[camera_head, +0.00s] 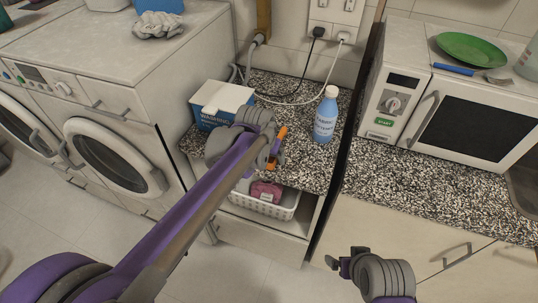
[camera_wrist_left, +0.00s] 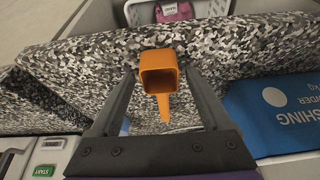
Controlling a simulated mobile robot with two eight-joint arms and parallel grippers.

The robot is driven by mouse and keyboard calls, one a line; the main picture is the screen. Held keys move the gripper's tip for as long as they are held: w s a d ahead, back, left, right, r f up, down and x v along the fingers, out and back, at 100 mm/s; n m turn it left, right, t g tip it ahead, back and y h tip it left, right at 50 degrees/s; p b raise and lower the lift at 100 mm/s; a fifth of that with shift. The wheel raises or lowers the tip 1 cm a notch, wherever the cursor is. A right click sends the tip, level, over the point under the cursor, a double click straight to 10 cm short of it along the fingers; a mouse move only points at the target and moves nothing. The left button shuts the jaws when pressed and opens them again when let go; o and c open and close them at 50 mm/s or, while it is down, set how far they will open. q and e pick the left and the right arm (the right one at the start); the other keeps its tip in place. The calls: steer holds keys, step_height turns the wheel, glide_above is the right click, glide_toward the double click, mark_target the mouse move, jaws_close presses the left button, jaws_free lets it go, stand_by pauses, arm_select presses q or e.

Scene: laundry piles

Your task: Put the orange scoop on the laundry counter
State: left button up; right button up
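The orange scoop (camera_head: 281,137) is at the speckled laundry counter (camera_head: 300,172), near its front edge, right of the washing powder box. My left gripper (camera_head: 270,150) is over the counter and partly hides the scoop in the head view. In the left wrist view, the scoop (camera_wrist_left: 160,75) shows its square cup and a handle, between the two spread fingers (camera_wrist_left: 160,85). Gaps show on both sides of it. I cannot tell whether the scoop rests on the counter. My right gripper (camera_head: 348,262) is low in front of the cabinets, away from the scoop; its opening is unclear.
A blue and white washing powder box (camera_head: 207,107) and a blue bottle (camera_head: 326,115) stand on the counter. A white basket (camera_head: 268,207) with a pink item (camera_head: 266,191) sits below. A dark upright panel edge borders the counter's right side, with a microwave (camera_head: 460,115) beyond.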

arm_select(q)
steer(key=p+v, duration=0.1)
steer(key=v, duration=1.1)
steer(key=s+a+f+n, duration=0.1)
steer(key=s+a+f, duration=0.3)
steer(key=s, duration=0.3)
steer(key=s+a+f+n+y, duration=0.1)
steer(key=s+a+f, duration=0.4)
steer(key=s, duration=0.3)
steer(key=s+a+f+n+t, duration=0.1)
steer(key=s+a+f+n, duration=0.1)
steer(key=s+a+f, duration=0.3)
steer(key=s+f, duration=0.1)
steer(key=s, duration=0.1)
steer(key=shift+s, duration=0.35)
